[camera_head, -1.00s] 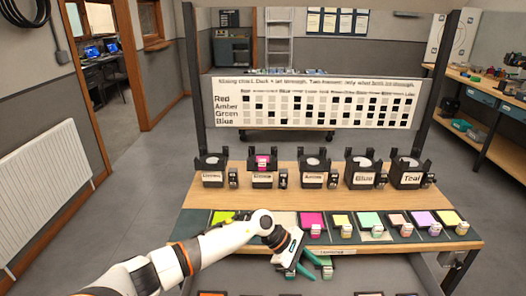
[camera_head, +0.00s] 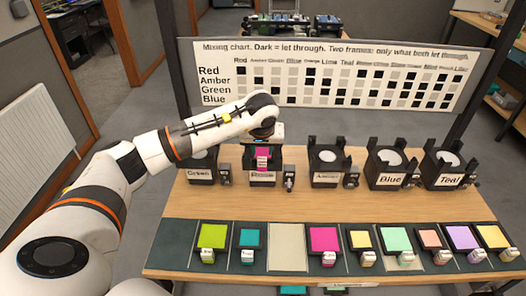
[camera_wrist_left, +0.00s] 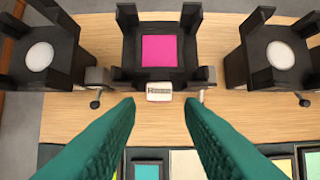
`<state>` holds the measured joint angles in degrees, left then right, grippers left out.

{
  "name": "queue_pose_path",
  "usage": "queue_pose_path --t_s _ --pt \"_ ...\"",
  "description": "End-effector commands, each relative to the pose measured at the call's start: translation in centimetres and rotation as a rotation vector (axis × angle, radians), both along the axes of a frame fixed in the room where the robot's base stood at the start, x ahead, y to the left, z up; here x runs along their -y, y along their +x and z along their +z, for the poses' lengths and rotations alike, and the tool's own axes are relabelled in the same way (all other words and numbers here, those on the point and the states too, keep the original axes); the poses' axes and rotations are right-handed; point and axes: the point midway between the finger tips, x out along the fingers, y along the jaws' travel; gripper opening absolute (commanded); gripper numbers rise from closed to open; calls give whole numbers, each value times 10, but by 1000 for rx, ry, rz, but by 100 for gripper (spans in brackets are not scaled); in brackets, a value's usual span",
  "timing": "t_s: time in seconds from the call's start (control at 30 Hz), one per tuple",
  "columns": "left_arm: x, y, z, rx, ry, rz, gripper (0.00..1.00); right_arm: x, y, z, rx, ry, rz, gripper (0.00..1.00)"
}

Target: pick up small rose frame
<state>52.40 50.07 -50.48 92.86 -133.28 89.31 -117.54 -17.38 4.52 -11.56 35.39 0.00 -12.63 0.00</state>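A small square pink frame (camera_head: 262,157) sits in the black holder (camera_head: 262,178) labelled Rose, second from the left in the back row. In the left wrist view the pink frame (camera_wrist_left: 159,51) lies ahead of the fingers, with a white tag (camera_wrist_left: 159,91) at its near edge. My left gripper (camera_wrist_left: 160,102) has its two teal fingers apart with nothing between them, and the tag is just beyond the fingertips. In the head view my left wrist hangs above and behind this holder, and the fingers are mostly hidden. My right gripper is not in view.
Other holders stand on both sides, labelled Green (camera_head: 201,174), Amber (camera_head: 327,177), Blue (camera_head: 391,180) and Teal (camera_head: 446,182). Several coloured frames, one magenta (camera_head: 323,239), lie along the dark front strip. A mixing chart board (camera_head: 330,75) stands behind. Bare wood separates the rows.

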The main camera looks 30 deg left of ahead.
Motion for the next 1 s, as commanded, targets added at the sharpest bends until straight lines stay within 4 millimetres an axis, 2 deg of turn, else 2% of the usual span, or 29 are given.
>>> queue_pose_path --t_s 0.2,0.47,0.7,1.0 --pt "-6 12 -31 -2 -5 2 35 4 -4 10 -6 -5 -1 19" --pt "-13 21 -48 -2 -6 5 35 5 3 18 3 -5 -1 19" --pt "-22 34 -78 -2 -7 4 35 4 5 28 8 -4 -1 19" --pt "-24 37 -85 0 -4 2 35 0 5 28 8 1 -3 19"
